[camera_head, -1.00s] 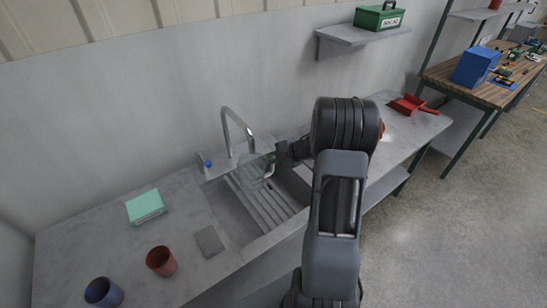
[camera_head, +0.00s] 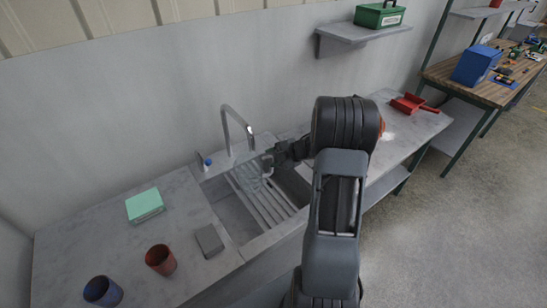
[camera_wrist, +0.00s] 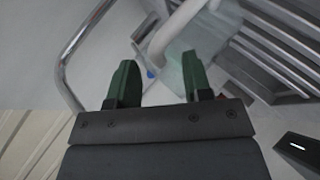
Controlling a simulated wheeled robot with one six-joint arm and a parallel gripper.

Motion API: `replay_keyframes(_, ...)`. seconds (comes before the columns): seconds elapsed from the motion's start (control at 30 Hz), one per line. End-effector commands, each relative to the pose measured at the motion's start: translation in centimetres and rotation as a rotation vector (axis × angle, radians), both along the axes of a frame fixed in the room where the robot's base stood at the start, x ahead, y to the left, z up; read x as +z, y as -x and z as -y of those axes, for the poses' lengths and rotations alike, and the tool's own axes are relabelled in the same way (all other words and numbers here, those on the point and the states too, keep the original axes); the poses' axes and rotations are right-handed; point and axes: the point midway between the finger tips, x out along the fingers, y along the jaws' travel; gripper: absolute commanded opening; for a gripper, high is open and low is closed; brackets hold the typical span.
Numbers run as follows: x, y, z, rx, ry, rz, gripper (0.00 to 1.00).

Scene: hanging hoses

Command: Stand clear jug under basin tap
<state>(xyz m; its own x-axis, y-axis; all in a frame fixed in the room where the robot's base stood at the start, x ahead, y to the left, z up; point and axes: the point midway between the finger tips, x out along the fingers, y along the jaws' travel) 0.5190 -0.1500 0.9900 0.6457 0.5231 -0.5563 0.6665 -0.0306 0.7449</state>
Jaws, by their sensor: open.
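The clear jug (camera_head: 248,172) stands in the basin area under the tap's spout, on or just above the ribbed rack. Its see-through wall is hard to make out. The tap (camera_head: 228,128) is a tall curved metal pipe behind it. My gripper (camera_head: 268,160) is at the jug's right, close to its handle side. In the wrist view my gripper (camera_wrist: 159,62) shows two green fingers spread apart. The jug (camera_wrist: 205,42) and its pale handle (camera_wrist: 178,28) lie just beyond the fingertips. Whether a finger touches the handle I cannot tell.
The ribbed rack (camera_head: 272,208) lies across the basin. A blue-topped bottle or knob (camera_head: 207,163) is left of the tap. A green box (camera_head: 145,205), grey block (camera_head: 209,240), red cup (camera_head: 161,260) and blue cup (camera_head: 103,291) stand on the left counter. A red dustpan (camera_head: 407,103) lies right.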

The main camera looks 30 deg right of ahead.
Motion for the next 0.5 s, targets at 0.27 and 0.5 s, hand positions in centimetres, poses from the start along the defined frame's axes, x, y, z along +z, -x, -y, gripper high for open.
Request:
replay_keyframes(0.27,2.0,2.3,2.0,-0.005,0.002,0.004,0.45)
replay_keyframes(0.5,4.8,5.5,4.6,-0.004,0.003,0.003,0.45)
